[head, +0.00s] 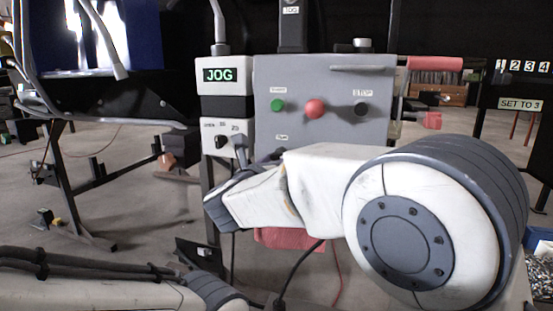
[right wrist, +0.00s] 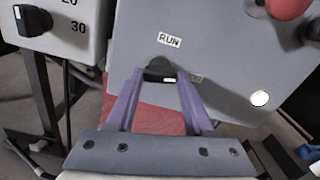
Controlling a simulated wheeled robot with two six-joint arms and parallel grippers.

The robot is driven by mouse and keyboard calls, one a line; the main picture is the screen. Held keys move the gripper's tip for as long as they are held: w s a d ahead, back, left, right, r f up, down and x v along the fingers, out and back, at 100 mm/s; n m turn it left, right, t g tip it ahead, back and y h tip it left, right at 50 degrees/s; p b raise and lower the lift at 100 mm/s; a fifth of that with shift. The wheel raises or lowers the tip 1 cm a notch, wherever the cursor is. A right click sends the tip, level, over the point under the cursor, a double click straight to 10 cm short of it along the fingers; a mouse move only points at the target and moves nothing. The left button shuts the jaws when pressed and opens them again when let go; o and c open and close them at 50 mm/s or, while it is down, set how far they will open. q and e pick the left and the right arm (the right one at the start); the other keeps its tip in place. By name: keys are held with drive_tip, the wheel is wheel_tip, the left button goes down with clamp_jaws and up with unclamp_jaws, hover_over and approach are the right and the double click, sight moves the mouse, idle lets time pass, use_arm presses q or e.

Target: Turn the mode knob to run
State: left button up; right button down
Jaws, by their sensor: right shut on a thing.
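The mode knob (right wrist: 158,70) is a black knob on the grey panel's face in the right wrist view, with a white mark on its near side. My right gripper (right wrist: 160,76) is shut on the knob, one purple finger on each side. In the head view my right arm hides the knob, and a green-lit display (head: 220,75) reads JOG. My left forearm shows at the lower left; its gripper is out of view.
The grey panel (head: 350,75) bears a green button (head: 278,105), a red button (head: 314,108) and a black button (head: 361,109) under a STOP label. A smaller black knob (head: 221,141) with a number scale is on the box at left. A red handle (head: 434,63) juts out at right.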

drive_tip(key=n+p, duration=0.1)
drive_tip(key=n, duration=0.2)
drive_tip(key=shift+r+n, duration=0.1)
drive_tip(key=shift+n, duration=0.3)
drive_tip(key=n+p, duration=0.2)
drive_tip(key=n, duration=0.1)
drive_tip(key=shift+n, duration=0.3)
drive_tip(key=n+p, duration=0.4)
drive_tip(key=n, duration=0.1)
drive_tip(key=shift+n+p, duration=1.1)
drive_tip(key=shift+n, duration=0.5)
drive_tip(key=shift+c, duration=1.4)
unclamp_jaws()
